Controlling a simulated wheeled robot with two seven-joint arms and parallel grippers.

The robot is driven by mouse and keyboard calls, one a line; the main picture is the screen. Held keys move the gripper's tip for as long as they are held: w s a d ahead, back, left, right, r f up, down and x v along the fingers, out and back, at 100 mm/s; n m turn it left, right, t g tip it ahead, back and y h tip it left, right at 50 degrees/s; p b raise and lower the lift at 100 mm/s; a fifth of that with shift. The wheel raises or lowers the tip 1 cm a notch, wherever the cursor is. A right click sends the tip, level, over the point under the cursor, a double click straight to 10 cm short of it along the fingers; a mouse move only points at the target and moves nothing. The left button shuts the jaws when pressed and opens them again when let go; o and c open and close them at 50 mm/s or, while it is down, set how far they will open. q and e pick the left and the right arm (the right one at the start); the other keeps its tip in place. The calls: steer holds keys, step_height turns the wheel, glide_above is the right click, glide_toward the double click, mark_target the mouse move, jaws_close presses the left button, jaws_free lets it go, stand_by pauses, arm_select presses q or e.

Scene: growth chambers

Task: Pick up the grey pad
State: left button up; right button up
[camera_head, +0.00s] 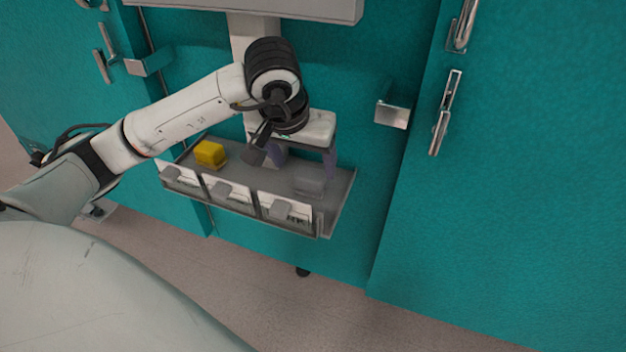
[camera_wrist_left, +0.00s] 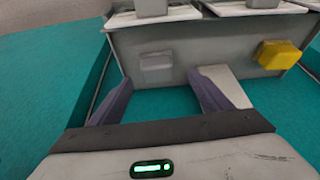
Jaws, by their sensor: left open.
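The grey pad (camera_head: 310,184) is a small, flat grey block on the right part of the grey shelf tray (camera_head: 238,176). In the left wrist view the pad (camera_wrist_left: 157,61) lies just beyond the fingertips, roughly between their lines. My left gripper (camera_head: 302,166) is open and empty above the tray, with its purple-grey fingers spread close to the pad but apart from it. Both fingers of the left gripper (camera_wrist_left: 162,82) show in the wrist view. My right gripper is not seen.
A yellow block (camera_head: 210,154) sits at the left of the tray, outside the fingers. White label panels (camera_head: 229,195) with grey pieces line the tray's front edge. Teal cabinet doors with metal handles (camera_head: 445,112) stand behind and right. A metal bracket (camera_head: 392,114) juts out right.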

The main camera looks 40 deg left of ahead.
mark_target(309, 174)
arm_select(q)
steer(key=b+x, duration=0.1)
steer(key=x, duration=0.5)
steer(key=shift+w+d+b, duration=0.15)
steer(key=shift+w+b, duration=0.05)
steer(key=shift+b, duration=0.15)
steer(key=c, duration=1.1)
steer(key=shift+r, duration=0.15)
steer(key=shift+c, duration=0.2)
